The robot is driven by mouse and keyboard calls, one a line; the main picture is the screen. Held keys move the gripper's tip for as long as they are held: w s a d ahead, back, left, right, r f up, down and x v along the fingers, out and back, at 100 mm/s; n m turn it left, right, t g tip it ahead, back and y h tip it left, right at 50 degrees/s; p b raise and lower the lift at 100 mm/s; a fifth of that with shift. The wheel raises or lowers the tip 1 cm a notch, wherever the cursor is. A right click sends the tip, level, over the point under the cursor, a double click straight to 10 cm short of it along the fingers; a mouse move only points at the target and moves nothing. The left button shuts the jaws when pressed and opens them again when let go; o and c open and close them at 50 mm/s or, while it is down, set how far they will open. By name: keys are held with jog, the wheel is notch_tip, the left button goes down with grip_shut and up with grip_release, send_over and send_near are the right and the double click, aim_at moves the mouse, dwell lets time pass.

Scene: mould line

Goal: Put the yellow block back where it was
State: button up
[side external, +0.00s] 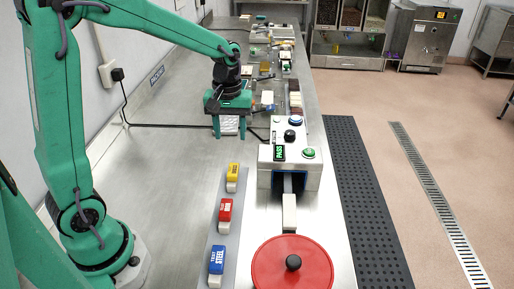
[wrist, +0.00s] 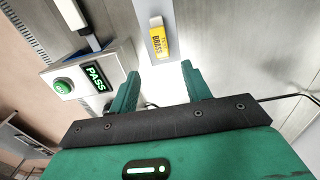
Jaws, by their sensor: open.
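The yellow block (side external: 233,171) with a white end lies at the far end of a grey strip (side external: 211,239) on the steel bench, in line with a red block (side external: 225,210) and a blue block (side external: 216,260). In the wrist view the yellow block (wrist: 159,41) reads "BRASS" and shows beyond the fingertips, apart from them. My gripper (side external: 229,134) hangs beyond the block in the side view, fingers pointing down, with nothing between them. In the wrist view my gripper (wrist: 162,76) has its two fingers spread. Nothing of the yellow block seems hidden.
A steel detector box (side external: 294,165) with a lit PASS screen (side external: 279,153) and buttons stands right of the strip. Moulds and small items crowd the bench's far end. The bench left of the strip is mostly clear.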

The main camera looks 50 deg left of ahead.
jog(key=s+d+r+m+t, duration=0.2)
jog(key=s+r+m, duration=0.2)
jog(key=s, duration=0.4)
jog(key=s+d+r+m+t, duration=0.2)
jog(key=s+r+m+t, duration=0.1)
jog(key=s, duration=0.5)
jog(key=shift+r+m+t, duration=0.3)
jog(key=shift+r+m, duration=0.45)
jog(key=shift+m, duration=0.25)
jog(key=shift+o, duration=0.6)
jog(key=shift+w+r, duration=0.1)
